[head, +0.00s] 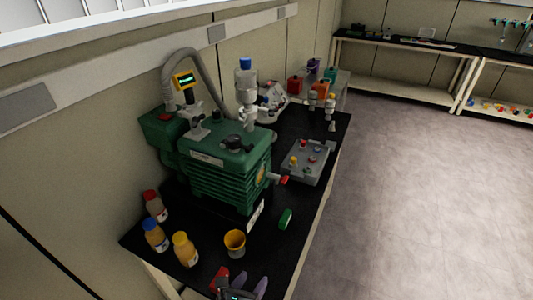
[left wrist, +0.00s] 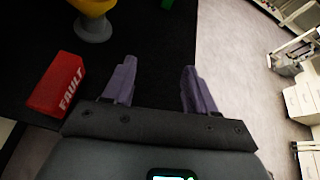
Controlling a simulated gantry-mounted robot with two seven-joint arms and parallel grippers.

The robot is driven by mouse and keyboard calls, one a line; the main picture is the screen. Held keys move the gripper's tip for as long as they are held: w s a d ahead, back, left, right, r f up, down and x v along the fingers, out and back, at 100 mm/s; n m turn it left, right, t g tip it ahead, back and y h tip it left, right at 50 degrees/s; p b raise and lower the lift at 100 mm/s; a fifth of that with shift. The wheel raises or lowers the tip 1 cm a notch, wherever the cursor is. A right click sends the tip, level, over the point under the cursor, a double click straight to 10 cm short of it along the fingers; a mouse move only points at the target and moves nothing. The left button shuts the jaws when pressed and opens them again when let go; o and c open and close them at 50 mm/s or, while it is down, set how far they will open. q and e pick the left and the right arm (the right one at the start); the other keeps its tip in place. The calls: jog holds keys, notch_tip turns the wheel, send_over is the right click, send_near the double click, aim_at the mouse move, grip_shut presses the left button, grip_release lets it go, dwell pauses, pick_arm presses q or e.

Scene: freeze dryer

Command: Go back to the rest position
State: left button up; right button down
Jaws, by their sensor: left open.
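My left gripper (head: 254,286) is at the bottom of the head view, over the front end of the black bench (head: 190,228). In the left wrist view its two purple fingers (left wrist: 157,85) stand apart with nothing between them. A red block marked FAULT (left wrist: 56,84) lies on the bench to the left of the fingers; it also shows in the head view (head: 220,277). The green vacuum pump (head: 225,160) of the freeze dryer stands on the bench. My right gripper shows in neither view.
Bottles with red (head: 155,206), blue (head: 155,235) and yellow (head: 185,249) caps stand at the bench's left. A grey control box (head: 307,161) lies farther back. The floor (head: 420,190) at right is clear.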

pick_arm(q)
jog(key=n, duration=0.1)
jog(key=d+n, duration=0.1)
jog(key=n, duration=0.1)
jog(key=shift+w+r, duration=0.1)
jog(key=shift+r, duration=0.25)
jog(key=shift+s+a+n+g, duration=0.1)
jog(key=shift+s+n+g, duration=0.3)
jog(key=shift+n, duration=0.8)
jog(key=s+a+f+n+g+y, duration=0.2)
jog(key=s+a+n+g, duration=0.2)
jog(key=s+a+n, duration=0.85)
jog(key=s+a+f+n+g+y, duration=0.25)
jog(key=s+a+n, duration=0.45)
jog(key=n, duration=1.1)
notch_tip(320, 180, up, 36)
jog(key=s+d+p, duration=0.1)
jog(key=s+p, duration=0.1)
jog(key=p, duration=3.3)
jog(key=shift+s+d+g, duration=0.2)
jog(key=shift+d+g, duration=0.15)
jog(key=shift+g, duration=0.1)
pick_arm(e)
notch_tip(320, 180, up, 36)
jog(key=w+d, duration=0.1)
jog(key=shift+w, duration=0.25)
pick_arm(q)
jog(key=shift+n+y, duration=0.25)
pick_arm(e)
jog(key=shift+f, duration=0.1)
